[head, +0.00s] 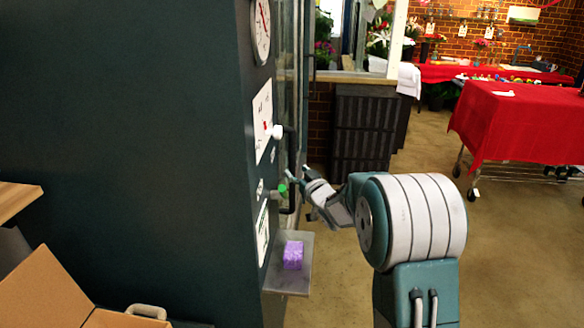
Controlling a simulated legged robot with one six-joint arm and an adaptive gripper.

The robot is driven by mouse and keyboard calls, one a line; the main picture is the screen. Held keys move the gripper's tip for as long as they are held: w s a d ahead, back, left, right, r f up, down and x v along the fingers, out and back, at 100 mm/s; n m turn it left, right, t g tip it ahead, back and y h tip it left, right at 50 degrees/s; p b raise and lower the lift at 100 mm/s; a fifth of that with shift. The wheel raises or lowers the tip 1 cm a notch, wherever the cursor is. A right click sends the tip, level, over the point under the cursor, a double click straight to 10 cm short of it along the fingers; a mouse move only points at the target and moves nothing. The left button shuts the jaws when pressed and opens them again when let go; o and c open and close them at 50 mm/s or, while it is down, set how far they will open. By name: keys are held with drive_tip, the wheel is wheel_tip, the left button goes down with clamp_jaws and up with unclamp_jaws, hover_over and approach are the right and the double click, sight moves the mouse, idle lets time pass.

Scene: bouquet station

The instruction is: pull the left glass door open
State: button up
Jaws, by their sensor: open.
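The glass door (286,75) shows nearly edge-on in the head view, on the front of a tall dark green cabinet (150,130). A dark vertical bar handle (292,150) stands out from the front of the cabinet. My gripper (298,174) is open, with its fingers pointing left at the lower part of the handle. I cannot tell whether the fingers touch the bar or are around it. The door looks closed, but the steep angle hides most of its face.
A small shelf (274,275) with a purple block (293,255) juts out below the handle. A green knob (281,188) and a gauge (261,30) sit on the cabinet side. An open cardboard box (50,290) is at lower left. Floor is clear towards the red-draped table (515,125).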

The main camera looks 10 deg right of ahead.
sight(294, 169)
drive_tip(key=shift+x, duration=1.75)
clamp_jaws()
